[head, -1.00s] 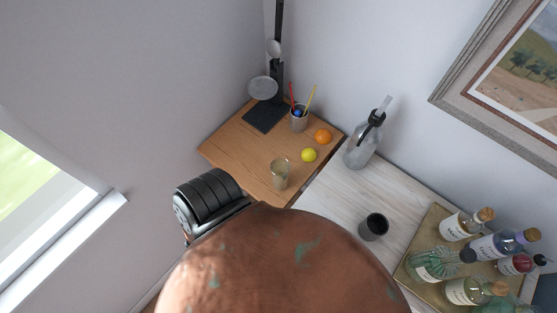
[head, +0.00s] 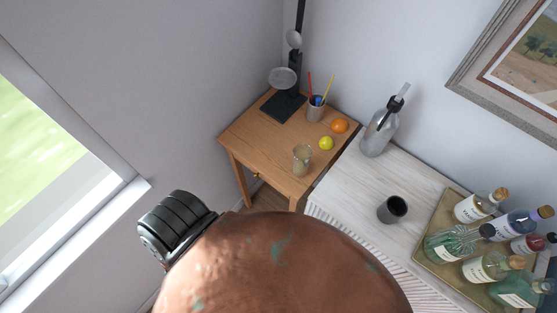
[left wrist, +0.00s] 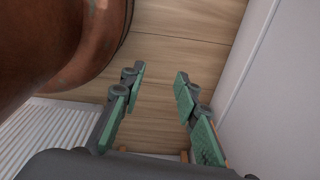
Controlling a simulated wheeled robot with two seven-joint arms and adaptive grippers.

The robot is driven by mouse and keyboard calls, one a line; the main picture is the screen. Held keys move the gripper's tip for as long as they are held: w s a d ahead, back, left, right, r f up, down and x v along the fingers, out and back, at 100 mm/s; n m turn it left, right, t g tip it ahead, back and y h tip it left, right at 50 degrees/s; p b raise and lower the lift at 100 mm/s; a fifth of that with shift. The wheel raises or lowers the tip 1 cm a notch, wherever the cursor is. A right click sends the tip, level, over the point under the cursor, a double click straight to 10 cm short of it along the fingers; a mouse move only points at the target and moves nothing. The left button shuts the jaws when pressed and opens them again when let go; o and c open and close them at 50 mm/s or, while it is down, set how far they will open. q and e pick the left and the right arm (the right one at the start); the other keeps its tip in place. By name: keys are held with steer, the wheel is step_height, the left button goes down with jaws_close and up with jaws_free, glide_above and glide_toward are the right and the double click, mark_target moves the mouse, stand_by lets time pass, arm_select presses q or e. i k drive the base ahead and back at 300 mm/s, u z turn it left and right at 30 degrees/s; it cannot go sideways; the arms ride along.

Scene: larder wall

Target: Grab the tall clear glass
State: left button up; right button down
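The clear glass (head: 302,159) stands upright near the front edge of the small wooden table (head: 262,142) in the head view. It looks empty. My left gripper (left wrist: 158,85) shows in the left wrist view with its green-padded fingers apart and nothing between them. The glass does not show in that view. In the head view the left gripper's fingers are not visible. My right gripper is in neither view.
A large copper dome (head: 285,270) blocks the lower head view. A white cabinet (head: 350,185) adjoins, holding a grey bottle (head: 378,133), dark cup (head: 392,209) and bottle tray (head: 425,256).

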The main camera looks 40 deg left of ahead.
mark_target(302, 153)
steer(key=u, duration=1)
steer(key=k, duration=0.2)
